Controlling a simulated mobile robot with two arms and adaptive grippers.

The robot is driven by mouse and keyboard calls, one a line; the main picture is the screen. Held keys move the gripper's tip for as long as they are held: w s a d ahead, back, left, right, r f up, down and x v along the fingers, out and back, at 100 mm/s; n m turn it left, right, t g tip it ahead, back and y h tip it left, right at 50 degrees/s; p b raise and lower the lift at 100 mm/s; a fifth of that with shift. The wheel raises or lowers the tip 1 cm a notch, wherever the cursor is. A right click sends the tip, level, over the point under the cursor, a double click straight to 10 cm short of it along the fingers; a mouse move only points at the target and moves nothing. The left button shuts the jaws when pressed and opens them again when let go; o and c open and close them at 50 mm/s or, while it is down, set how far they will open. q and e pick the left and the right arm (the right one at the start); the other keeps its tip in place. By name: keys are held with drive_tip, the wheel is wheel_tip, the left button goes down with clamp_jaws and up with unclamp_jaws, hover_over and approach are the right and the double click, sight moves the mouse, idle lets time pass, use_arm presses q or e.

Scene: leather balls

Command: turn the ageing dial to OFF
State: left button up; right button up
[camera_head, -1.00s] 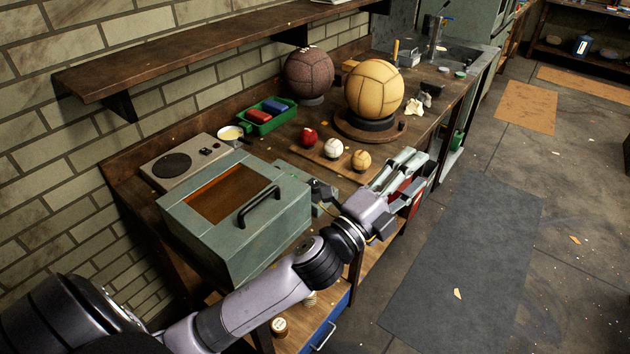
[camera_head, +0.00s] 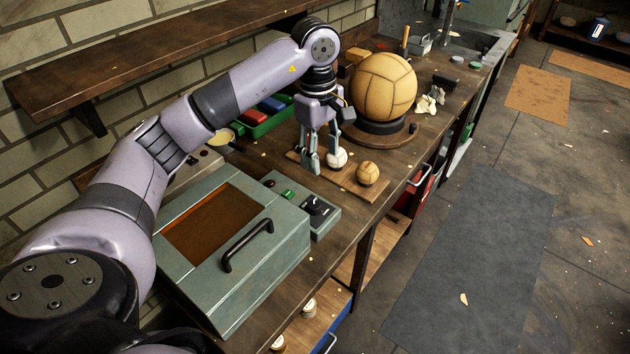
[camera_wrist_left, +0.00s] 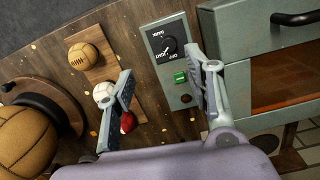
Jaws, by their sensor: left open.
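The ageing dial (camera_head: 315,207) is a black knob on a dark plate, on the grey-green control panel (camera_head: 325,228) beside the glass-topped box. In the left wrist view the dial (camera_wrist_left: 169,46) shows with DARK, LIGHT and OFF lettering around it. Which mark it points at is too small to tell. My left gripper (camera_head: 321,166) points down above the ball board, behind the panel and apart from the dial. In the left wrist view its open, empty fingers (camera_wrist_left: 162,72) have the panel edge and green button between and beyond them. My right gripper is out of view.
The grey-green box (camera_head: 190,290) with a black handle (camera_head: 247,245) stands left of the panel. A white ball (camera_head: 337,158) and a tan ball (camera_head: 368,174) sit close to my fingers; a red one (camera_wrist_left: 127,122) is partly hidden. A large tan ball (camera_head: 384,86) stands behind.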

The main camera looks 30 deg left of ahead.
use_arm(q)
drive_tip(key=a, duration=0.2)
drive_tip(key=p, duration=0.2)
hover_over(314, 205)
wheel_tip(314, 205, down, 5)
drive_tip(key=shift+y, duration=0.4)
wheel_tip(314, 205, down, 10)
drive_tip(key=shift+r+p, duration=0.2)
drive_tip(key=shift+p, duration=0.9)
drive_tip(key=shift+f, duration=0.75)
drive_tip(key=c, duration=0.3)
clamp_jaws()
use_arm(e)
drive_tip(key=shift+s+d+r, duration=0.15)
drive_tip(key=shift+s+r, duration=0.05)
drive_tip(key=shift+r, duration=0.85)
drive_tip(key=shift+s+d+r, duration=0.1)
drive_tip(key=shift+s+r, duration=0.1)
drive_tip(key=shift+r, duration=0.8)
